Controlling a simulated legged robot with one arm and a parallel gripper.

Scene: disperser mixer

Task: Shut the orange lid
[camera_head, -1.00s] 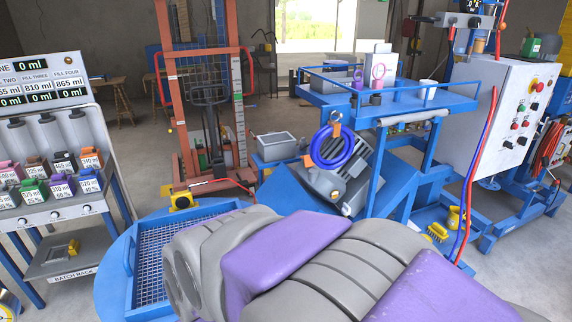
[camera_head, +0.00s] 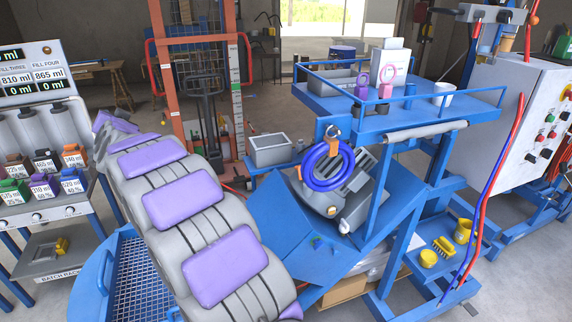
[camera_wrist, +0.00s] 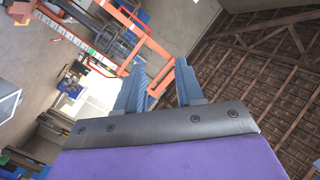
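In the head view, a small container with an orange lid (camera_head: 73,150) stands at the right end of the back row on the dispensing rack at the left. It is too small to tell whether the lid is open or shut. My arm reaches across the picture toward the upper left, its far end beside the rack. My gripper fingers cannot be made out in the head view. In the wrist view my gripper (camera_wrist: 160,78) is open, with two blue-grey fingers apart and nothing between them. The orange lid cannot be made out in the wrist view.
Other coloured containers (camera_head: 42,188) stand close around the orange one. A blue mesh platform (camera_head: 135,285) lies below my arm. A blue mixer stand with a blue-ringed grey motor (camera_head: 328,170) is at the centre right. An orange lift frame (camera_head: 165,75) stands behind.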

